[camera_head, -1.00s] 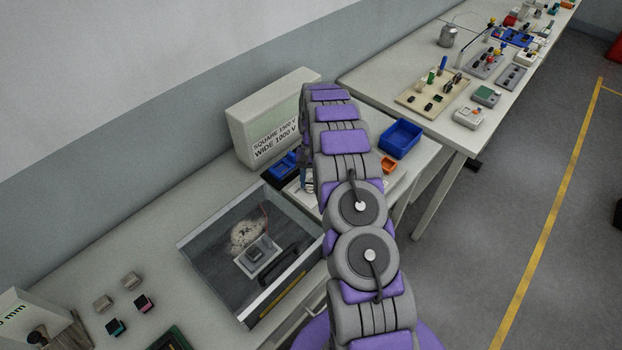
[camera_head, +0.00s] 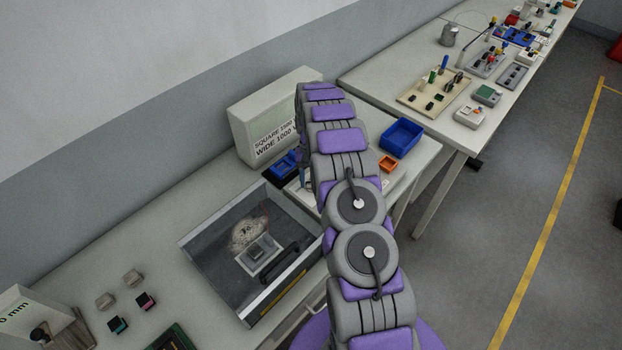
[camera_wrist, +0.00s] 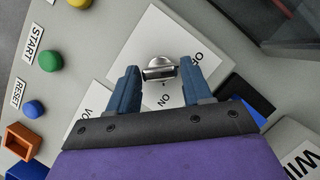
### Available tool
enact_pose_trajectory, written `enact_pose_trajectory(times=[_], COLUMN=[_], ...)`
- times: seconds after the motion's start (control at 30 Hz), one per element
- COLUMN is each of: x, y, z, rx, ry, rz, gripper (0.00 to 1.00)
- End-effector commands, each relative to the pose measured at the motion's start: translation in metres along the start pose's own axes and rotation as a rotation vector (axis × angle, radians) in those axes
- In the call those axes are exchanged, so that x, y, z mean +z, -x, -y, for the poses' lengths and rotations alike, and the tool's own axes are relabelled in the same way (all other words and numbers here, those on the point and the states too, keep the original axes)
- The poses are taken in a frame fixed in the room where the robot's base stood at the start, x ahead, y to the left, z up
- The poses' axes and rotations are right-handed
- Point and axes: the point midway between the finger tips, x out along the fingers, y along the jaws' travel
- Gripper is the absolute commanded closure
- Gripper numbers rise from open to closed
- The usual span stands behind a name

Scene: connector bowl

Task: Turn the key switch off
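The key switch (camera_wrist: 159,68) shows in the wrist view as a round silver knob with a bar-shaped grip, on a white plate (camera_wrist: 150,28). The plate carries the words "ON" below the knob and a partly hidden "O…" at its right. My gripper (camera_wrist: 158,72) has its two blue fingers apart, one on each side of the knob's bar. The fingertips are close to the bar; I cannot tell whether they touch it. In the head view my arm hides the key switch, and the gripper is mostly hidden behind the arm.
A green button (camera_wrist: 50,61), a blue button (camera_wrist: 34,109) and an orange bin (camera_wrist: 20,141) lie left in the wrist view. In the head view a glass-topped box (camera_head: 215,270) stands left of my arm, a labelled white box (camera_head: 270,115) behind, a blue bin (camera_head: 402,137) to the right.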

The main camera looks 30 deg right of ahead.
Motion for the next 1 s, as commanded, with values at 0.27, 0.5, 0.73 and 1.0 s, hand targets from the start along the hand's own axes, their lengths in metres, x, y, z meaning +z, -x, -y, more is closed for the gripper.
enact_pose_trajectory(times=[0.27,0.5,0.73,1.0], x=[0.000,0.000,-0.001,-0.002], y=[-0.001,0.006,0.044,0.089], z=[0.000,0.000,0.000,-0.001], rx=[0.000,0.000,-0.001,-0.001], ry=[-0.001,-0.001,-0.002,-0.002], rz=[0.002,0.002,-0.002,0.000], gripper=[0.34,0.34,0.34,0.34])
